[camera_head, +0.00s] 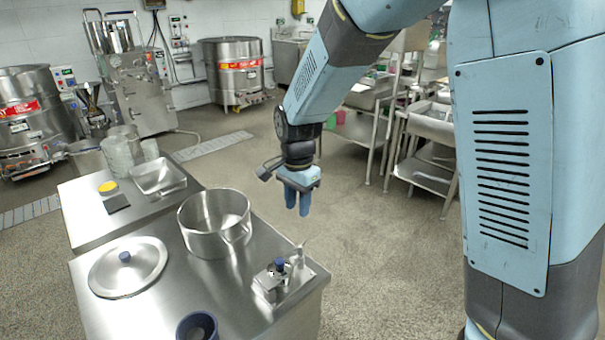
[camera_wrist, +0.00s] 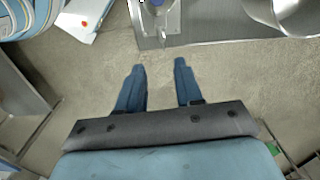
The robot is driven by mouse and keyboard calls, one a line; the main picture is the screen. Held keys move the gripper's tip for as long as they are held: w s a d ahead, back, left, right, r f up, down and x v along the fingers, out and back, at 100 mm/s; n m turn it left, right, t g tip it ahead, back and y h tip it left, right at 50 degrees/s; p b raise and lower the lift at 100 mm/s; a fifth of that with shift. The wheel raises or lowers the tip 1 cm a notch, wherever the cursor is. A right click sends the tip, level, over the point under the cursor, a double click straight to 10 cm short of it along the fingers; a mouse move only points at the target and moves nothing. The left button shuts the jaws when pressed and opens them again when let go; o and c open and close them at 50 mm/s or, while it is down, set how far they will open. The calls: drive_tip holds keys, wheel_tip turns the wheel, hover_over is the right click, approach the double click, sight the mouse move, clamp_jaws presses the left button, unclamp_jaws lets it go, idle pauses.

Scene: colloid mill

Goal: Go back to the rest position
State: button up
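My gripper (camera_head: 298,204) hangs from my blue arm, pointing down, in the head view. It is beyond the table's right edge, above the bare floor, and apart from everything. In the wrist view its two blue fingers (camera_wrist: 160,82) stand apart with only floor between them, so it is open and empty. The steel table (camera_head: 165,300) carries a small metal device (camera_head: 283,281) with a blue knob near its right corner. That device also shows at the top of the wrist view (camera_wrist: 158,20).
A steel pot (camera_head: 213,222), a lid (camera_head: 127,268) and a dark blue cup (camera_head: 197,328) are on the table. A second table (camera_head: 85,215) behind holds a tray (camera_head: 158,177) and glass jars. Steel shelving (camera_head: 425,165) stands behind right. Floor around my gripper is clear.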

drive_tip(key=s+d+r+n+t+y, duration=0.2)
drive_tip(key=s+d+r+n, duration=0.15)
drive_tip(key=d+r, duration=1.1)
drive_tip(key=s+d+r+n+t+h, duration=0.1)
drive_tip(key=s+d+r+n, duration=0.1)
drive_tip(key=s+d, duration=0.4)
drive_tip(key=s+d+r+n+t+h, duration=0.1)
drive_tip(key=s+d+r+n+t, duration=0.1)
drive_tip(key=s+d, duration=0.5)
drive_tip(key=shift+s+d+r+t, duration=0.3)
drive_tip(key=shift+d+r, duration=0.05)
drive_tip(key=shift+d, duration=0.15)
